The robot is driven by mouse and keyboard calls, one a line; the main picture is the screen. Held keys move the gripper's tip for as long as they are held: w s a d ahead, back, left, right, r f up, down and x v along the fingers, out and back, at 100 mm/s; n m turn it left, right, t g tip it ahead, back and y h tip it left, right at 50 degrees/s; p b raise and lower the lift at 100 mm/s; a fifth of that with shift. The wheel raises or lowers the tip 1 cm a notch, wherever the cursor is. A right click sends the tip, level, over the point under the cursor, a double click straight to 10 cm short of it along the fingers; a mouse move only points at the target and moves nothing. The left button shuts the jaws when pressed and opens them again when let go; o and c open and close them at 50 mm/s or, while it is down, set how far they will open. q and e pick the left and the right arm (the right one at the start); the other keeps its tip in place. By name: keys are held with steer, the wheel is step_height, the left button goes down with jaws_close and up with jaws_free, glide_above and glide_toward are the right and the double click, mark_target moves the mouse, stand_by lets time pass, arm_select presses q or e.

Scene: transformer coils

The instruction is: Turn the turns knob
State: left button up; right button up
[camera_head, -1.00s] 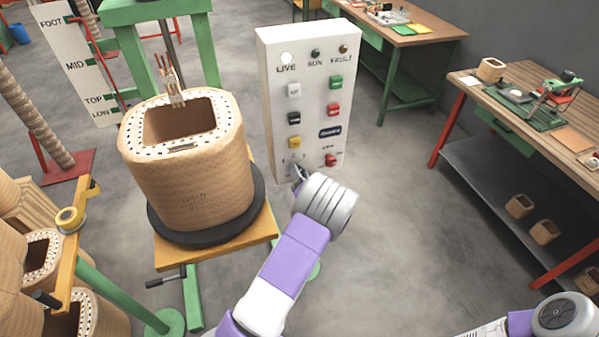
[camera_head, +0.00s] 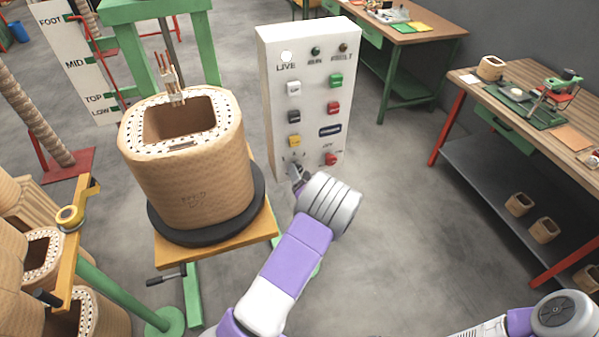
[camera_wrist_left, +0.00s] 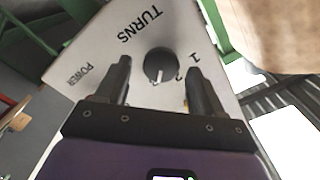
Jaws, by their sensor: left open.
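The turns knob (camera_wrist_left: 158,63) is a round black knob with a white pointer line, under the word TURNS on a pale panel. It shows in the left wrist view, with the numeral 1 and others beside it partly hidden. The pointer faces down towards my gripper. My left gripper (camera_wrist_left: 160,84) is open, one finger on each side of the knob; I cannot tell whether they touch it. In the head view my left gripper (camera_head: 297,172) is at the lower left of the white control panel (camera_head: 268,90) and mostly hides the knob. My right gripper is out of view.
The panel carries several coloured buttons and lamps, including a red button (camera_head: 330,159) right of my gripper. A tan coil (camera_head: 195,175) stands on a black turntable (camera_head: 255,205) close on the left. A workbench (camera_head: 535,100) stands at right. Floor between is clear.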

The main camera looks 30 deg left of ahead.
arm_select(q)
steer(key=v, duration=0.6)
steer(key=shift+d, duration=0.15)
steer(key=shift+s, duration=0.1)
steer(key=s+d+f+g+h, duration=0.25)
steer(key=s+f+h, duration=0.25)
steer(key=f, duration=0.5)
steer(key=s+d+f+g+h, duration=0.2)
steer(key=s+d+f+h, duration=0.25)
steer(key=f, duration=0.55)
steer(key=s+d+f+n+g+h, duration=0.1)
steer(key=s+d+f+g+h, duration=0.1)
steer(key=s+d+h, duration=0.3)
steer(key=s+d+g, duration=0.1)
steer(key=s, duration=0.2)
steer(key=shift+s+d+f+n+g, duration=0.3)
steer(key=shift+s+d+f+g, duration=0.05)
steer(key=shift+s+f, duration=0.05)
steer(key=s+d+g+h, duration=0.1)
steer(key=s, duration=0.1)
steer(key=s+d+g+h, duration=0.1)
steer(key=s+d, duration=0.1)
steer(key=s, duration=0.1)
steer(key=s+d+r+g+h, duration=0.1)
steer(key=s+d, duration=0.1)
steer(key=shift+s+d+h, duration=0.2)
steer(key=shift+s+h, duration=0.05)
steer(key=shift+s, duration=0.05)
steer(key=shift+c, duration=0.2)
